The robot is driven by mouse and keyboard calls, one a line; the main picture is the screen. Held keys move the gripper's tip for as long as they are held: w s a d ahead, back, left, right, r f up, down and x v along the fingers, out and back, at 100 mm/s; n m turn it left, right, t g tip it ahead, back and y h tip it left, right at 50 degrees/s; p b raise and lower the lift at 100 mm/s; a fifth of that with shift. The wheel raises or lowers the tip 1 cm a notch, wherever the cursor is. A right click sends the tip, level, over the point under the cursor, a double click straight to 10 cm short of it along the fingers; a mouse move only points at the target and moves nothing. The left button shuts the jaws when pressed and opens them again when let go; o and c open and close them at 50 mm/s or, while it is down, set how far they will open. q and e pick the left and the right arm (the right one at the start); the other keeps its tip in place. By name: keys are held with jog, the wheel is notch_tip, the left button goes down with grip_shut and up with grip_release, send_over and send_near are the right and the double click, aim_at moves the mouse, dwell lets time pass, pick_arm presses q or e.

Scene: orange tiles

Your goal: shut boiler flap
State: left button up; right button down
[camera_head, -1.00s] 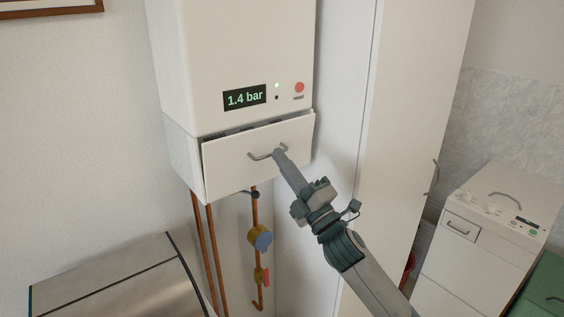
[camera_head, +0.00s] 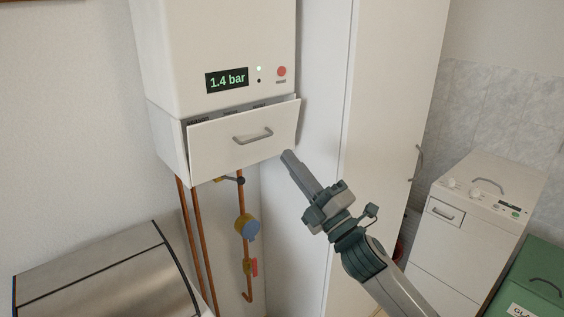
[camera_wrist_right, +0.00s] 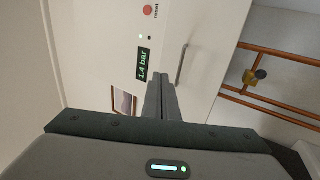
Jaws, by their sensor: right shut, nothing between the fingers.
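The white boiler (camera_head: 215,50) hangs on the wall with a display reading 1.4 bar. Its flap (camera_head: 215,150) at the bottom stands partly open, its top edge tilted out with a dark gap behind it. The flap's grey bar handle (camera_head: 253,135) is clear of my fingers; it also shows in the right wrist view (camera_wrist_right: 181,65). My right gripper (camera_head: 288,155) is shut and empty, just below and right of the flap's lower right corner. Its closed fingers show in the right wrist view (camera_wrist_right: 162,97). My left gripper is not in view.
Copper pipes (camera_head: 202,240) with a blue-and-yellow valve (camera_head: 246,228) run below the boiler. A tall white cabinet (camera_head: 385,130) stands to the right. A metal-topped unit (camera_head: 110,275) is at lower left, and a white appliance (camera_head: 470,225) at right.

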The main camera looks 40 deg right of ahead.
jog(key=shift+s+d+f+b, duration=0.1)
jog(key=shift+s+f+b, duration=0.15)
jog(key=shift+s, duration=0.5)
jog(key=shift+s+d+f+b, duration=0.1)
jog(key=shift+s+b, duration=0.1)
jog(key=shift+s, duration=0.5)
jog(key=shift+a, duration=0.1)
notch_tip(320, 180, down, 7)
jog(key=m+t+b, duration=0.2)
jog(key=m+b, duration=0.1)
jog(key=m, duration=1.5)
jog(key=shift+w+r+t, duration=0.15)
jog(key=shift+w+t, duration=0.15)
jog(key=shift+t, duration=0.1)
